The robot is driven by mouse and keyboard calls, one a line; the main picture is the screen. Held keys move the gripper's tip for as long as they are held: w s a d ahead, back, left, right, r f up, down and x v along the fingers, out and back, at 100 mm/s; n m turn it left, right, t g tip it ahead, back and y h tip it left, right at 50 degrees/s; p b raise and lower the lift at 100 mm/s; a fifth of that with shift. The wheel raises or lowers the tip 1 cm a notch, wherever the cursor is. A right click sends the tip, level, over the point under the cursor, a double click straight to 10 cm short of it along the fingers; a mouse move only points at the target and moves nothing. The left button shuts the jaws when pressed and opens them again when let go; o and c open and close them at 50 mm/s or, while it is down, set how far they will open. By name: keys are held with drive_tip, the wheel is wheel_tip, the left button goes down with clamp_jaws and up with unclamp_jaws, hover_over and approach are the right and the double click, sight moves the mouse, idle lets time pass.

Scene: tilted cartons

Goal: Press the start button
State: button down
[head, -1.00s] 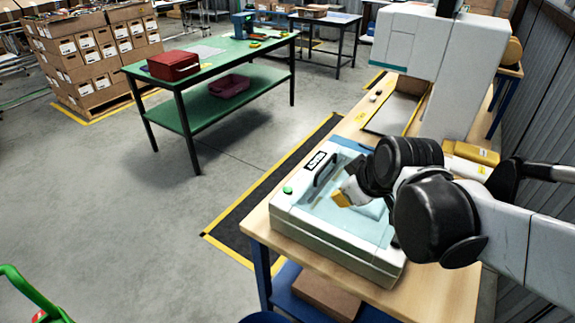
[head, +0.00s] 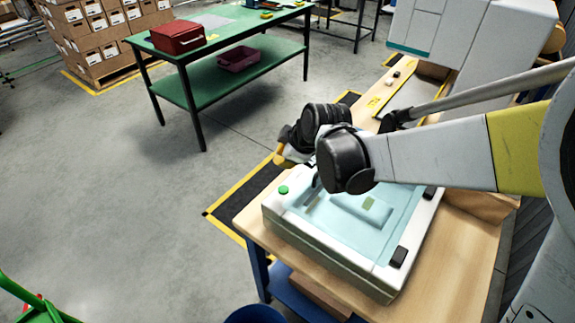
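A green round button (head: 283,190) sits on the left corner of a white machine (head: 330,255) with a pale blue see-through lid (head: 345,222). I take it for the start button. My gripper (head: 281,156) is beyond the button in the picture, near the machine's far left edge, and apart from the button. It is partly hidden by my black wrist joints, and only small yellowish parts show. I cannot tell whether its fingers are open or shut. My arm covers the lid's far part and most of its handle.
The machine stands on a wooden-topped workbench (head: 455,245). A large white machine (head: 470,40) stands at the back of the bench. A green table (head: 225,35) with a red case (head: 178,38) is farther off.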

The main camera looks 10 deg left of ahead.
sight(282, 186)
drive_tip(key=shift+f, duration=0.15)
wheel_tip(282, 186, down, 8)
drive_tip(key=b, duration=0.6)
drive_tip(key=shift+f+b, duration=0.25)
drive_tip(key=shift+b, duration=0.15)
idle(0.9)
drive_tip(key=shift+f+b, duration=0.4)
drive_tip(key=shift+f, duration=0.05)
drive_tip(key=shift+f+b, duration=0.35)
drive_tip(key=shift+f, duration=0.05)
idle(0.5)
drive_tip(key=shift+r, duration=0.15)
drive_tip(key=shift+r+p, duration=0.65)
drive_tip(key=shift+r, duration=0.05)
drive_tip(key=shift+r, duration=0.1)
